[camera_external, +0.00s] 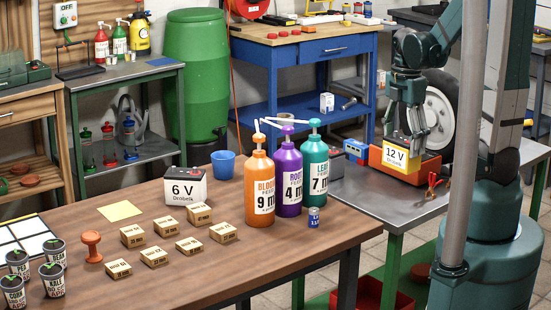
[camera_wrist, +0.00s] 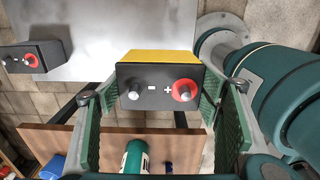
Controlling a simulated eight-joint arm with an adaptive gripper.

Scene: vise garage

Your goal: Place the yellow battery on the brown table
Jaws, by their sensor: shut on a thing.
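The yellow battery (camera_external: 401,157) has a white "12 V" label and stands upright below my gripper (camera_external: 406,132), over the grey metal table's area in the external view. In the wrist view my gripper (camera_wrist: 160,96) is shut with a green finger on each side of the battery (camera_wrist: 160,57), whose black top shows a grey and a red-ringed terminal. How far it is above the metal table is hard to tell. The brown table (camera_external: 215,262) stands to the left in the external view; its edge also shows low in the wrist view (camera_wrist: 62,145).
Orange, purple and teal bottles (camera_external: 262,200) stand at the brown table's right end with a small blue can (camera_external: 314,217). A white 6 V battery (camera_external: 186,187) and several small boxes (camera_external: 154,257) stand left of them.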

